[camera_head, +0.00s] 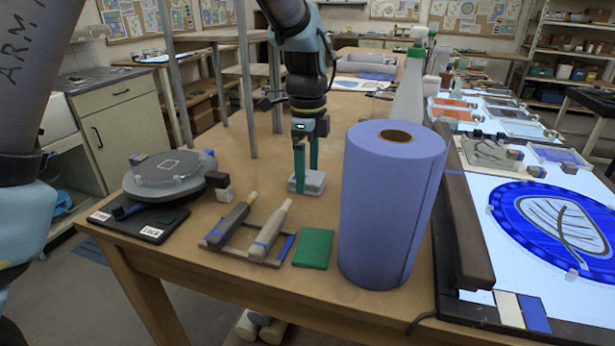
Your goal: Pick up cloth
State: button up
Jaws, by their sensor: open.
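A small pale grey folded pad, which looks like the cloth (315,184), lies flat on the wooden table behind the green pad and left of the blue roll. My gripper (306,180) points straight down at it with two teal fingers. The fingers are apart with a gap between them. The left finger overlaps the near left part of the cloth in the picture, and the right finger ends near its far edge. I cannot tell whether the fingers touch it. Part of the cloth is hidden behind the left finger.
A tall blue paper roll (388,215) stands close on the right. A green pad (313,248) and a rack with two tools (250,235) lie in front. The light table (480,240) borders the right.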

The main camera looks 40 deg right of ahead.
aim_at(308, 176)
jog(key=shift+f, duration=0.5)
jog(key=c, duration=1.3)
jog(key=shift+r, duration=0.1)
notch_tip(308, 176, up, 10)
jog(key=b, duration=0.2)
